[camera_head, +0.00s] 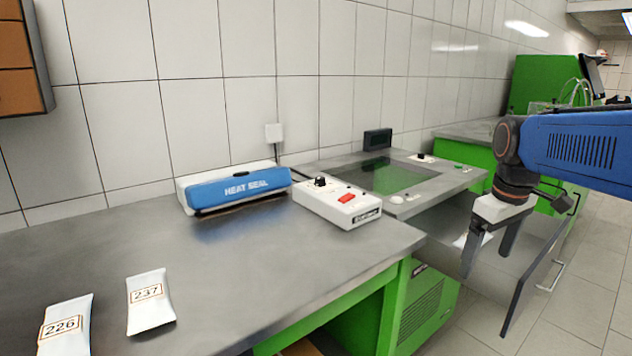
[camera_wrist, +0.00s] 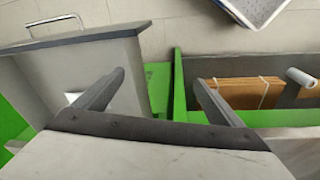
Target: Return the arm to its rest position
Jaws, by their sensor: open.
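My arm, blue with a dark wrist, reaches in from the right edge of the head camera view. My gripper (camera_head: 487,260) points down with its two dark fingers apart and nothing between them. It hangs in front of the bench, over or beside an open drawer (camera_head: 535,280); the exact height is hard to tell. In the wrist view my gripper (camera_wrist: 156,80) also shows spread, empty fingers. The drawer (camera_wrist: 115,50) lies to the left there, with a white packet (camera_wrist: 73,97) partly visible inside.
The counter holds a blue heat sealer (camera_head: 238,187), a white control box (camera_head: 337,203), and packets marked 237 (camera_head: 150,301) and 226 (camera_head: 66,326). A green-windowed unit (camera_head: 380,177) stands behind the drawer. The wrist view shows a brown box (camera_wrist: 240,93) in a green-edged compartment.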

